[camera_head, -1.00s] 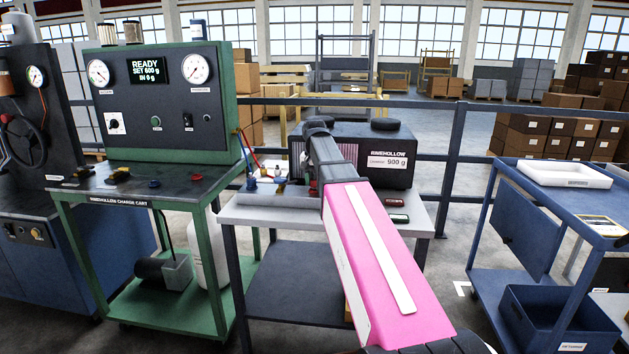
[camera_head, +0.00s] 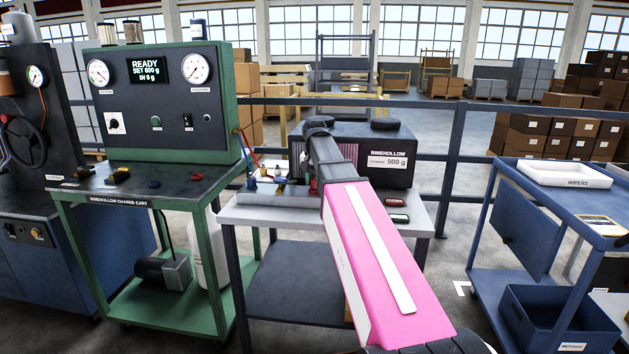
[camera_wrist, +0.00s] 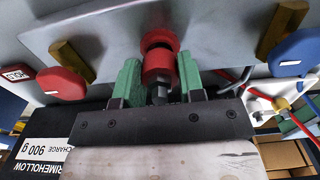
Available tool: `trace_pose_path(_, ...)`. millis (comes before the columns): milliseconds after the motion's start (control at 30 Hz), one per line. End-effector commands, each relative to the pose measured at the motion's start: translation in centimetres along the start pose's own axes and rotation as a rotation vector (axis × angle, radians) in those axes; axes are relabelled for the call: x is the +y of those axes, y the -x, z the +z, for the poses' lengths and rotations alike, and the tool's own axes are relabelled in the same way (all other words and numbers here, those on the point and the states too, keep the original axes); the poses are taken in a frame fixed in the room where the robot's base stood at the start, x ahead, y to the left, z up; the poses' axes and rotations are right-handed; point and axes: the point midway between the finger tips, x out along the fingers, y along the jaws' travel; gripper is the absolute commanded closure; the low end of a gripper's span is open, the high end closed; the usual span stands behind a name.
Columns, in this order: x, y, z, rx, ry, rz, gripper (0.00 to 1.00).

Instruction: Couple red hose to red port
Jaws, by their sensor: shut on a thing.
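In the wrist view my gripper (camera_wrist: 160,82) has its green fingers shut on a red hose coupler (camera_wrist: 158,66), with a grey stub showing on the near side. A red ring (camera_wrist: 158,38) lies directly beyond the coupler, in line with it against the grey metal face. It looks like the red port. The two seem to meet, but I cannot tell whether they are locked. In the head view my pink and grey arm reaches to the unit on the grey bench and hides the gripper and coupler.
The black Rimehollow unit (camera_head: 385,148) stands on the grey bench (camera_head: 262,212). The green charge cart (camera_head: 226,120) is at left, a blue trolley (camera_head: 590,226) at right.

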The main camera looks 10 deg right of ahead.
Motion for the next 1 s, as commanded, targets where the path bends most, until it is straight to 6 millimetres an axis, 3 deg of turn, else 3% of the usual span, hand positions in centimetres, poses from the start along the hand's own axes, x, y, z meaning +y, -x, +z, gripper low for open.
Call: trace_pose_path(1000,0.0,-1.0,0.0,0.0,0.0,0.0,1.0)
